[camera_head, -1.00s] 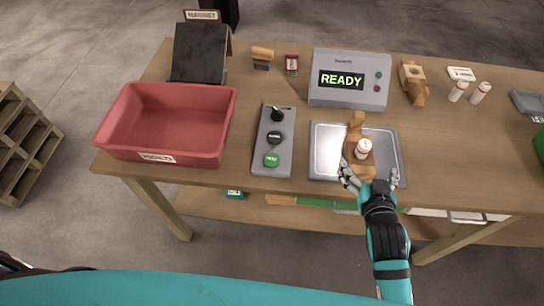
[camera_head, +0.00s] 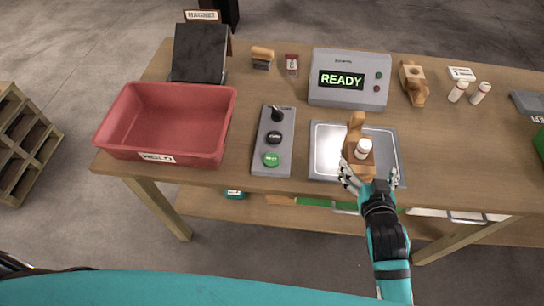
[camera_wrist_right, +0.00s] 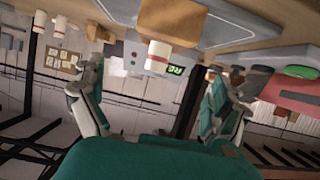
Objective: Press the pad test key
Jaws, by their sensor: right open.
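The silver pad (camera_head: 326,150) holds a wooden holder (camera_head: 356,132) with a white-capped vial (camera_head: 363,147). My right gripper (camera_head: 369,180) is open at the pad's front edge, by the holder, well right of the keys. In the right wrist view the vial (camera_wrist_right: 159,52) shows beyond the open fingers, and the green key (camera_wrist_right: 300,72) is at right. My left gripper is not in view.
A grey detector console (camera_head: 349,91) behind the pad reads READY. A red bin (camera_head: 165,156) stands left of the control box. Two white vials (camera_head: 458,92), (camera_head: 480,93) and a wooden block (camera_head: 412,74) stand at back right. The table right of the pad is clear.

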